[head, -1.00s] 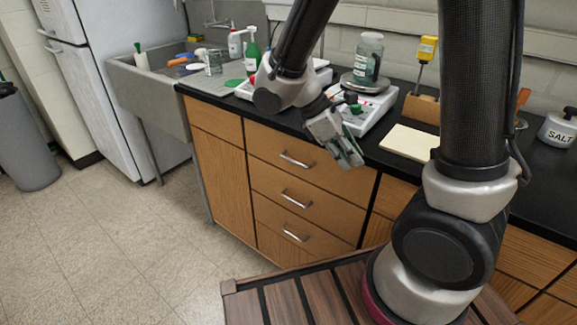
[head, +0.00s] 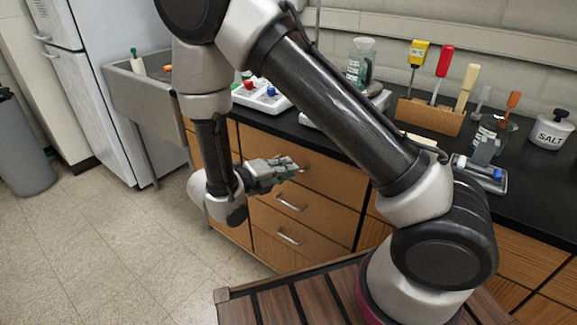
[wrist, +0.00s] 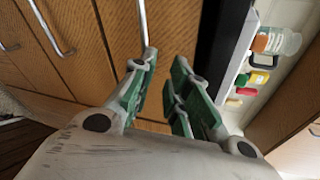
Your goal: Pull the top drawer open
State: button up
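The top drawer (head: 335,181) is a wooden front just under the black counter, and it looks shut. My gripper (head: 293,166) is in front of it and hides most of its handle in the head view. In the wrist view the metal top handle (wrist: 143,22) runs down to the tip of the left green finger. My gripper (wrist: 164,72) is open, its fingers apart with bare drawer front between the tips. I cannot tell whether a finger touches the handle.
The middle drawer handle (head: 290,203) and bottom drawer handle (head: 289,237) are below. The black counter (head: 525,185) above holds a tool block (head: 428,116), a salt jar (head: 551,130) and a scale. Floor (head: 120,250) at the left is clear.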

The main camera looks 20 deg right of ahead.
jog(key=w+d+f+n, duration=0.1)
jog(key=w, duration=0.1)
jog(key=w+d+f+n+t, duration=0.1)
jog(key=w+n, duration=0.1)
jog(key=w+d+f+n+t, duration=0.1)
jog(key=w+n, duration=0.1)
jog(key=shift+f+y, duration=0.35)
jog(key=shift+y, duration=0.05)
grip_shut()
